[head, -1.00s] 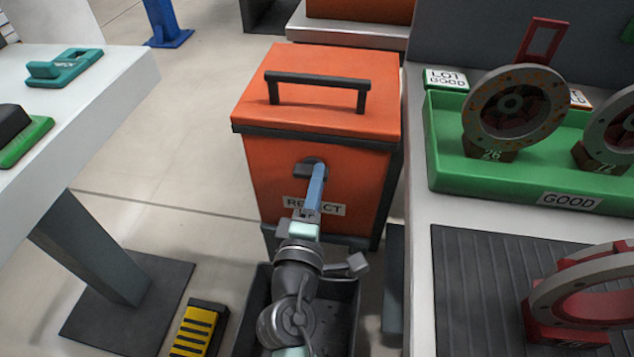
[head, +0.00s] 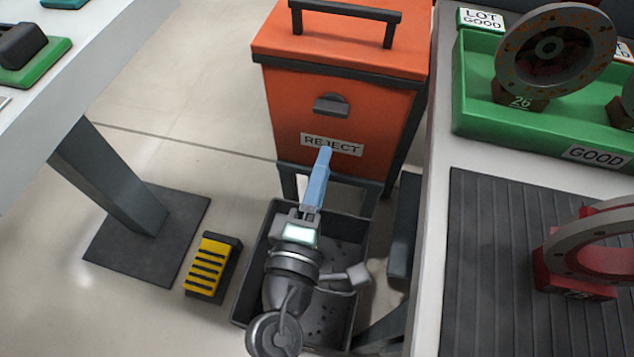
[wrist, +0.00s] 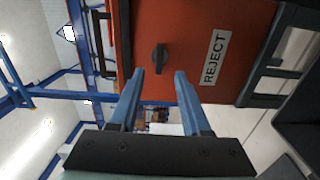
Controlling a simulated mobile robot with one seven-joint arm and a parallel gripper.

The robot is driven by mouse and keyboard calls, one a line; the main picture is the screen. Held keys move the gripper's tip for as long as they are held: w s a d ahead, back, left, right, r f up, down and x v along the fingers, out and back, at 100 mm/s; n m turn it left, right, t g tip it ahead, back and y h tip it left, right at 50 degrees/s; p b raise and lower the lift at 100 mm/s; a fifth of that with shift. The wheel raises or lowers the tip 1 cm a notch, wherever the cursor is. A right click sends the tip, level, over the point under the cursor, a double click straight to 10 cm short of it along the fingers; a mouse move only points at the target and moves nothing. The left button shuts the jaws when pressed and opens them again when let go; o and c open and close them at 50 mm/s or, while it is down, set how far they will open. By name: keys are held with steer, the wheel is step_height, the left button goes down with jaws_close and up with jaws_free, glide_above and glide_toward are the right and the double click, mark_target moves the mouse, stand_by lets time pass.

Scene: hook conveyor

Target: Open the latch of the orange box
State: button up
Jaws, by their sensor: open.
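The orange box (head: 291,101) has a black lid edge, a black top handle (head: 346,17) and a REJECT label (head: 332,145) on its front. In the wrist view the latch (wrist: 159,58) shows just beyond the fingertips, and the lid looks closed. My gripper (head: 324,152) has blue fingers and is in front of the box, below the latch in the head view. In the wrist view my gripper (wrist: 160,73) is open with nothing between its fingers.
A dark open bin (head: 345,250) stands on the floor below the box. A workbench (head: 436,200) with a green GOOD tray (head: 480,132) is on the right. A white table (head: 110,50) is on the left, and a yellow-black block (head: 208,266) lies on the floor.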

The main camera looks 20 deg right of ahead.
steer(key=shift+v, duration=1.35)
steer(key=w+a+r+m+t+y, duration=0.25)
steer(key=w+r+m, duration=0.2)
steer(key=r, duration=0.95)
steer(key=w+a+r+m+t+y, duration=0.1)
steer(key=w+r+m+t, duration=0.35)
steer(key=r, duration=0.85)
steer(key=s+a+r+m+t+y, duration=0.1)
steer(key=s+a+r+t+y, duration=0.15)
steer(key=r, duration=0.45)
steer(key=s+a+r+t+y+p, duration=0.1)
steer(key=s+a+r+y, duration=0.1)
steer(key=s+r, duration=0.35)
steer(key=s+a+r+m+t+y, duration=0.1)
steer(key=a+r+t+y, duration=0.1)
steer(key=r, duration=0.7)
step_height(320, 180, up, 30)
steer(key=p, duration=3)
steer(key=shift+d+p, duration=0.2)
steer(key=shift+p, duration=0.2)
steer(key=shift+w, duration=0.1)
